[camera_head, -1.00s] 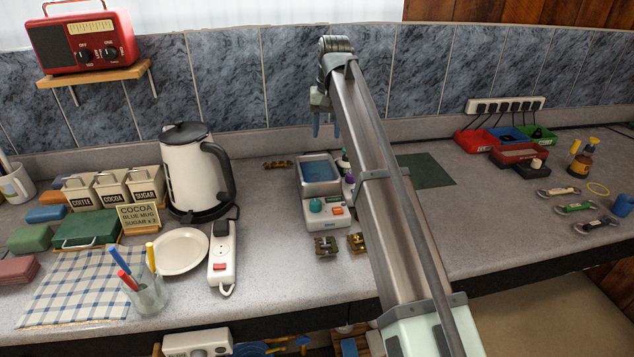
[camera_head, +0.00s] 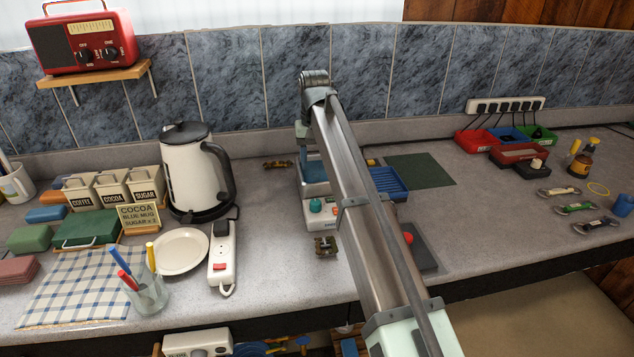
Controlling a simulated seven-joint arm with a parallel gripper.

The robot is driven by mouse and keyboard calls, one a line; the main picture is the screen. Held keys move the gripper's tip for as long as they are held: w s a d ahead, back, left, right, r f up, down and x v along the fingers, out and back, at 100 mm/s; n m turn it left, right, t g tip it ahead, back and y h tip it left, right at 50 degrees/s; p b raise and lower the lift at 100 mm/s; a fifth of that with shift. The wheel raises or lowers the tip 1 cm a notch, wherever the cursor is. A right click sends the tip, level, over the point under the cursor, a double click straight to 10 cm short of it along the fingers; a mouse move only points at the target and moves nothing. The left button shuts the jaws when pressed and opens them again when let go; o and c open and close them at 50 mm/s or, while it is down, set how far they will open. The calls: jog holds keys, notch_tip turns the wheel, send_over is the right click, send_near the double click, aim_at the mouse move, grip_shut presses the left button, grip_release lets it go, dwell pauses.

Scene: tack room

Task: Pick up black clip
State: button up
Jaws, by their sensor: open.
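I cannot tell for sure which thing is the black clip. A small dark item (camera_head: 537,133) lies in the green tray at the far right, too small to make out. A small dark, brassy piece (camera_head: 325,246) lies in front of the pale device, and another (camera_head: 278,164) lies behind it, near the wall. My gripper (camera_head: 303,160) is open and points down over the back left of the pale device (camera_head: 322,212). Its fingertips are small and partly blend with the device. My arm hides part of the counter to its right.
A white kettle (camera_head: 195,172) stands left of my gripper, with a power strip (camera_head: 222,252) in front of it. A blue tray (camera_head: 390,182) and a green mat (camera_head: 420,170) lie right of my arm. Red tray (camera_head: 474,142) and bottle (camera_head: 581,160) stand farther right.

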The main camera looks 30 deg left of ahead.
aim_at(317, 179)
jog(key=shift+w+d+f, duration=0.1)
jog(key=shift+d+f, duration=0.05)
jog(key=shift+f, duration=1.15)
jog(key=shift+w+d+f, duration=0.1)
jog(key=shift+d+f, duration=0.05)
jog(key=shift+f, duration=1.15)
grip_shut()
